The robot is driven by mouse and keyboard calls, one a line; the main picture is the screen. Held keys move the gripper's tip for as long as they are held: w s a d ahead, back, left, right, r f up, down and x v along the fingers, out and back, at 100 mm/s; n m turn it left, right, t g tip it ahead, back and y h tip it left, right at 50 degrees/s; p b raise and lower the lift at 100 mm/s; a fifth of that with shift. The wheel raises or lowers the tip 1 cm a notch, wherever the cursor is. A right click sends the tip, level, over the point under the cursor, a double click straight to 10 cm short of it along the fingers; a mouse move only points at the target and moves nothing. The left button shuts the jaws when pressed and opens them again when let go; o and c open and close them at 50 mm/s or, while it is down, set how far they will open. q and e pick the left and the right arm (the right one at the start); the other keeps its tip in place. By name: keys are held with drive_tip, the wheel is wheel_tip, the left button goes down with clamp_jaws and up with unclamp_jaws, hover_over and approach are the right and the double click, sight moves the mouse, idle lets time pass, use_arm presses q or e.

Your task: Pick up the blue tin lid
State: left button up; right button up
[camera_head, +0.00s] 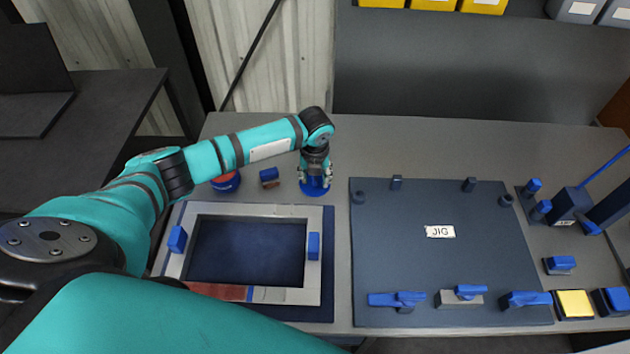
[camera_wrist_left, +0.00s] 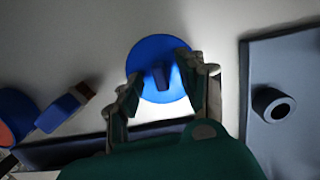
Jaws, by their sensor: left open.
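The blue tin lid (camera_head: 316,190) is a round blue disc lying on the grey bench behind the framed tray. It also shows in the left wrist view (camera_wrist_left: 153,57), with a dark upright grip at its middle. My left gripper (camera_head: 315,177) points down over the lid. In the left wrist view its fingers (camera_wrist_left: 155,85) are apart, one on each side of the lid's grip. I cannot tell whether the fingertips touch the lid. My right gripper is not in view.
A blue round tin (camera_head: 227,182) and a small blue and brown item (camera_head: 269,177) lie left of the lid. The framed tray (camera_head: 255,210) is in front. A dark jig plate (camera_head: 440,265) with pegs and blue clamps is to the right. Bare bench (camera_head: 400,150) lies behind.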

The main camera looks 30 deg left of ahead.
use_arm(q)
clamp_jaws()
